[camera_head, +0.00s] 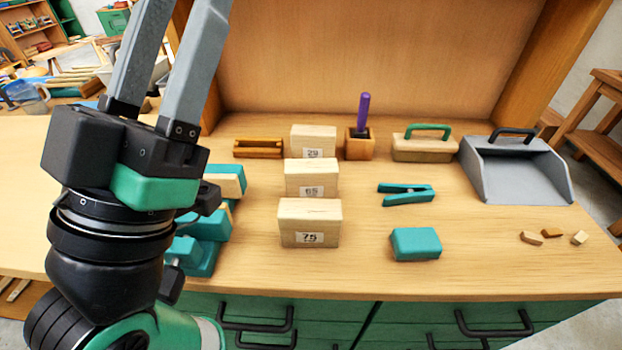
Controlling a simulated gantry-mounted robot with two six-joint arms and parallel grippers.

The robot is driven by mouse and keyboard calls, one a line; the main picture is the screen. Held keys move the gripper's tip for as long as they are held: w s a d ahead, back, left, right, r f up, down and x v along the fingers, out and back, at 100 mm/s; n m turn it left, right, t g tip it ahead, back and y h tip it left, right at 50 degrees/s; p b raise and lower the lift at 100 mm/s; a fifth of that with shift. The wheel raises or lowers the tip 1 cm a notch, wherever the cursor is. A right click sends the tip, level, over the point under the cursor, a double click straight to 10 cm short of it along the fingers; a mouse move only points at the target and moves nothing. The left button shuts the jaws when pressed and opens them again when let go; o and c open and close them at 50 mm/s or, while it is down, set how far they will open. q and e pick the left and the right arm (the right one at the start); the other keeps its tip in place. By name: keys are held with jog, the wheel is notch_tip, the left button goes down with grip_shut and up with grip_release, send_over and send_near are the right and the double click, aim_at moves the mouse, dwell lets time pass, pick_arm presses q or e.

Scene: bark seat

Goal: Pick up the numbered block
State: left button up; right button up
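Three pale wooden numbered blocks stand in a column on the bench. The block labelled 75 (310,220) is nearest, the one that seems to read 65 (311,176) is behind it, and the one that seems to read 29 (313,139) is farthest. My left gripper (185,40) is raised at the left, its two grey fingers pointing up and spread apart with nothing seen between them. Its fingertips run out of the top of the view. It is apart from the blocks. My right gripper is not in view.
A teal-and-wood object (203,255) is partly hidden behind my arm. A wooden holder with a purple-handled tool (364,115), a brush (425,146), a grey dustpan (515,172), a teal clamp (406,193), a teal block (415,244) and wood scraps (531,238) lie right of the blocks.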

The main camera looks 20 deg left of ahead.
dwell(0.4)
pick_arm(q)
jog(key=o, duration=0.6)
jog(key=shift+r, duration=0.1)
